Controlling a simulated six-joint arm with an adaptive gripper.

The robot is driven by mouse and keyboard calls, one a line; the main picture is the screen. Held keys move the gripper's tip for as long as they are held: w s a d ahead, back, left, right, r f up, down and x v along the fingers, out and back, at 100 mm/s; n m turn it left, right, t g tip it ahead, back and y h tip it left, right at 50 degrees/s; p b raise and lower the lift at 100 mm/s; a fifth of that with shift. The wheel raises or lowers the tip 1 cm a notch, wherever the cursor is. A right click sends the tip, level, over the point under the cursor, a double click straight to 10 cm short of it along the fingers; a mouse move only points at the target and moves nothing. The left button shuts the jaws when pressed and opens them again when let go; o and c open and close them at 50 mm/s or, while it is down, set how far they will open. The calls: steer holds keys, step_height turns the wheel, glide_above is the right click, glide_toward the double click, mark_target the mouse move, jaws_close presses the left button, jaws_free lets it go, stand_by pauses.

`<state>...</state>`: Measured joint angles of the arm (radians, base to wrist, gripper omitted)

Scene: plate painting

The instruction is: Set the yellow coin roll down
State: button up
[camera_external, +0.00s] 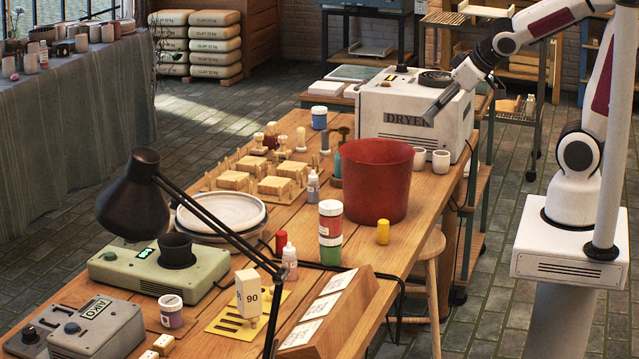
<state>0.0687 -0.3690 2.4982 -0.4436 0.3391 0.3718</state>
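I see no yellow thing at the gripper. The fingers are small and dark, and I cannot tell whether they are open or shut.
The dryer (412,115) and two white cups (440,160) are behind. Stacked paint jars (330,222), a red cylinder (281,242) and a black lamp (133,205) stand to the left. A slanted wooden card stand (352,312) is in front.

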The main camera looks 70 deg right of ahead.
steer(key=w+a+f+y, duration=0.1)
steer(key=w+f, duration=0.3)
steer(key=w, duration=0.2)
steer(key=n+y, duration=0.4)
steer(key=y, duration=0.2)
glide_above(387, 221)
steer(key=d, duration=0.2)
step_height(387, 221, down, 12)
steer(key=shift+s+d+f+n+t+y, duration=0.15)
steer(key=shift+s+d+f+n+y, duration=0.2)
steer(key=shift+f+n+y, duration=0.75)
steer(key=shift+s+d+f+n+t+y, duration=0.1)
steer(key=shift+s+d+f+n+y, duration=0.25)
steer(key=shift+f, duration=1.3)
steer(key=shift+s+d+f+n+t+y, duration=0.2)
steer(key=shift+s+f+n+y, duration=0.2)
steer(key=shift+f+n+y, duration=0.7)
steer(key=shift+s+d+f+t, duration=0.45)
steer(key=shift+s+f, duration=0.2)
steer(key=shift+f, duration=0.2)
steer(key=shift+s+d+f+n+t+y, duration=0.15)
steer(key=shift+s+d+n+t+y, duration=0.15)
steer(key=shift+s+n+t+y, duration=0.1)
steer(key=shift+w+a, duration=0.1)
steer(key=shift+a, duration=0.05)
